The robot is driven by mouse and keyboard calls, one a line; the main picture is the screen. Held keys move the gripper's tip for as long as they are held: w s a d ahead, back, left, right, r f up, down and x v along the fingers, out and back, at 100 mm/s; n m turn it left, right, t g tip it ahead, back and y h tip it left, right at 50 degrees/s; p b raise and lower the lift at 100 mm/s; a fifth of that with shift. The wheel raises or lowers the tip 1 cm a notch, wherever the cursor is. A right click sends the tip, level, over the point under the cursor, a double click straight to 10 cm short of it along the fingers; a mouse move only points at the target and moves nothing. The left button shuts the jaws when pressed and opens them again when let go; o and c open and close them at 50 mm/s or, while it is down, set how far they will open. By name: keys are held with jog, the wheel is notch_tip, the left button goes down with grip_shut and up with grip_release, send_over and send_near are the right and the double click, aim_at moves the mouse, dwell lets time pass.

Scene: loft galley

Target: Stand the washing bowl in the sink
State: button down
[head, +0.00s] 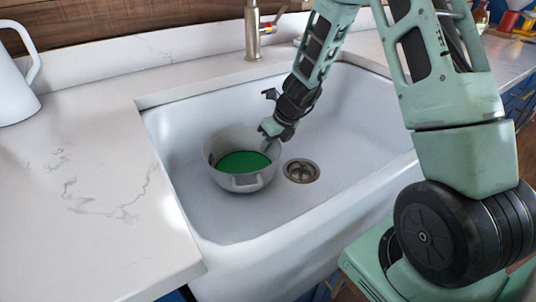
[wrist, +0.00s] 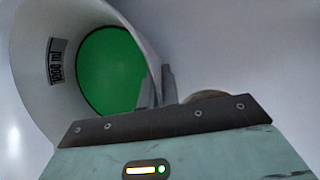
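My gripper (head: 270,140) is at the bowl's right rim. In the wrist view the bowl (wrist: 40,85) shows a "1000 ml" label, and my gripper's two fingers (wrist: 158,90) stand close together with the rim between them, one inside and one outside.
The round metal drain (head: 301,171) lies just right of the bowl. A brass tap (head: 253,30) stands behind the sink. A white jug (head: 15,75) stands on the left counter (head: 95,170), which is otherwise clear. The sink's right part is empty.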

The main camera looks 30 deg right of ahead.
jog(key=shift+f+b, duration=0.35)
jog(key=shift+f, duration=0.9)
jog(key=shift+f, duration=0.15)
jog(key=c, duration=1.6)
grip_release()
jog(key=shift+c, duration=0.2)
jog(key=shift+r, duration=0.5)
jog(key=p+v, duration=0.4)
jog(key=v, duration=0.7)
jog(key=shift+s+p, duration=0.25)
jog(key=shift+p, duration=0.15)
jog(key=shift+r, duration=0.15)
